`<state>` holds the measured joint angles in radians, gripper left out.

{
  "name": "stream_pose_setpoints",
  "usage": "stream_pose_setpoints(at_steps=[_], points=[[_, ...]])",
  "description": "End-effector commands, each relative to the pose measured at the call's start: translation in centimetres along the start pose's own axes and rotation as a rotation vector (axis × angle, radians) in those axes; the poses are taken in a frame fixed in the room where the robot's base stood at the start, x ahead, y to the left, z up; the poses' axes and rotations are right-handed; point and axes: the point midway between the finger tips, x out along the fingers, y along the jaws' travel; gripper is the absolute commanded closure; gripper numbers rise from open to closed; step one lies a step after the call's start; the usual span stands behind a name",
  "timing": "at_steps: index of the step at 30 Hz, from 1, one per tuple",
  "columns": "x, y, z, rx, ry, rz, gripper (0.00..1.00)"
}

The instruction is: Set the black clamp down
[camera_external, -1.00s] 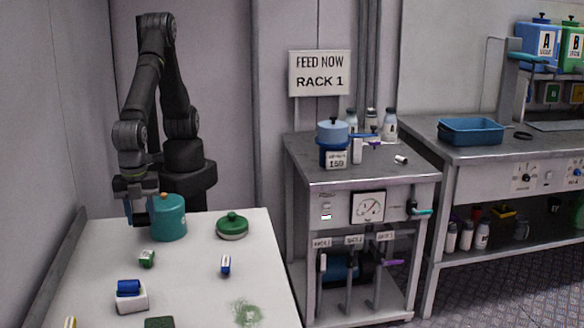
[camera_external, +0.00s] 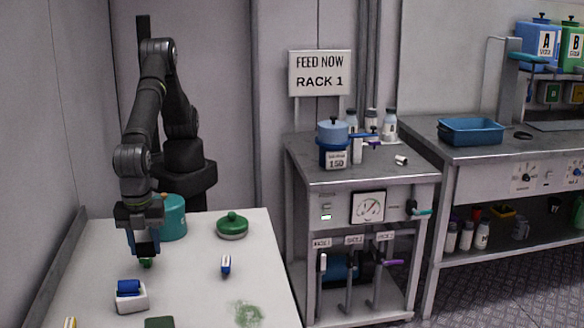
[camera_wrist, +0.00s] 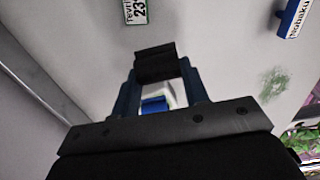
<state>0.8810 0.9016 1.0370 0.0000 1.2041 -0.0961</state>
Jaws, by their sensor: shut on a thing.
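My gripper (camera_wrist: 158,85) has blue fingers and is shut on the black clamp (camera_wrist: 155,62), a dark block between the fingertips in the wrist view. In the external view my gripper (camera_external: 145,246) points down over the left part of the white table (camera_external: 195,290), in front of the teal canister. The clamp cannot be told apart from the dark gripper there. I cannot tell how high the clamp is above the table.
A green-and-white labelled block (camera_wrist: 135,12) lies close by. A white block with a blue top (camera_external: 131,296) stands nearer the camera. A blue labelled block (camera_external: 225,265), a green lid (camera_external: 232,225) and the teal canister (camera_external: 174,218) are around. Bare table lies between them.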

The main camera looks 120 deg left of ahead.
Motion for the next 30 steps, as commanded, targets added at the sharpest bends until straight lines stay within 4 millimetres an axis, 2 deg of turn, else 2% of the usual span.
stream_pose_setpoints(at_steps=[3,9,14,21,30], points=[[1.7,-2.3,-1.4,-0.003,-0.001,0.000,0.80],[3.0,-4.3,-2.6,0.000,0.001,0.000,0.80],[3.9,-4.6,-2.8,0.001,0.000,0.000,0.80],[7.1,-4.5,-2.7,0.001,-0.001,0.000,0.80],[7.3,-4.5,-2.8,0.001,0.001,0.000,0.80]])
